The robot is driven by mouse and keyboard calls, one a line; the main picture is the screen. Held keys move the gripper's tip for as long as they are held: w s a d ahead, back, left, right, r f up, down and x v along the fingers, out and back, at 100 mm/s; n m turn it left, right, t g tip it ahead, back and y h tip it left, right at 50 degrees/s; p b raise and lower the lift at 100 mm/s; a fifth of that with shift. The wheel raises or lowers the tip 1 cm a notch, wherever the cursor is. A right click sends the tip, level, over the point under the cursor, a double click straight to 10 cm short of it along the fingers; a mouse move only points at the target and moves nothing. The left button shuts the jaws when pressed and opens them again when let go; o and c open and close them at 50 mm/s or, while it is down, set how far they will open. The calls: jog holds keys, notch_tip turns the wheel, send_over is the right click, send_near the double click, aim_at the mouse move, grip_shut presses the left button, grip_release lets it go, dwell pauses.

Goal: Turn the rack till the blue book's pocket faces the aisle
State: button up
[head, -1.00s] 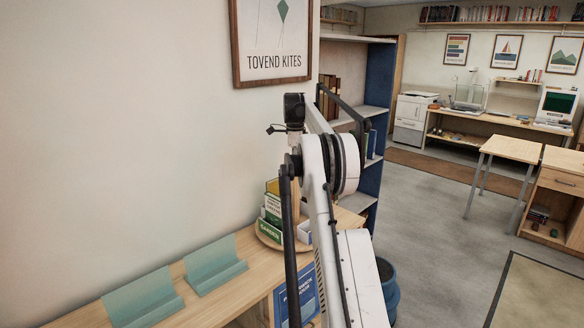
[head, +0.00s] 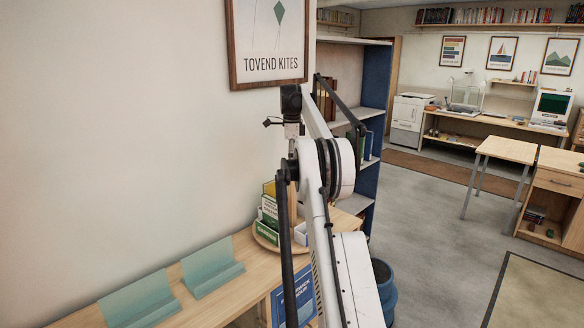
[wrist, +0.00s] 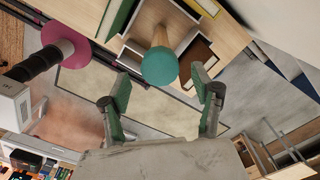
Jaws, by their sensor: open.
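The rack (head: 268,238) stands on the wooden counter against the wall, partly hidden behind my arm in the head view. It has a round wooden base and a green-labelled pocket with green and yellow books (head: 270,208). In the wrist view, the rack's teal round knob (wrist: 159,67) tops a wooden post, with pockets around it. One pocket looks brown inside (wrist: 199,58); a dark green book (wrist: 121,18) shows at the top. My gripper (wrist: 160,84) is open, its green-padded fingers either side of and just below the knob in the picture. I cannot make out the blue book.
Two teal book stands (head: 212,266) sit on the counter (head: 172,277) left of the rack. A blue bin (head: 384,290) stands on the floor beside my arm. A blue-sided bookshelf (head: 374,120) stands behind. The grey aisle floor (head: 430,215) on the right is open.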

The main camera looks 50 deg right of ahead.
jog(key=shift+r, duration=2)
jog(key=shift+a, duration=0.1)
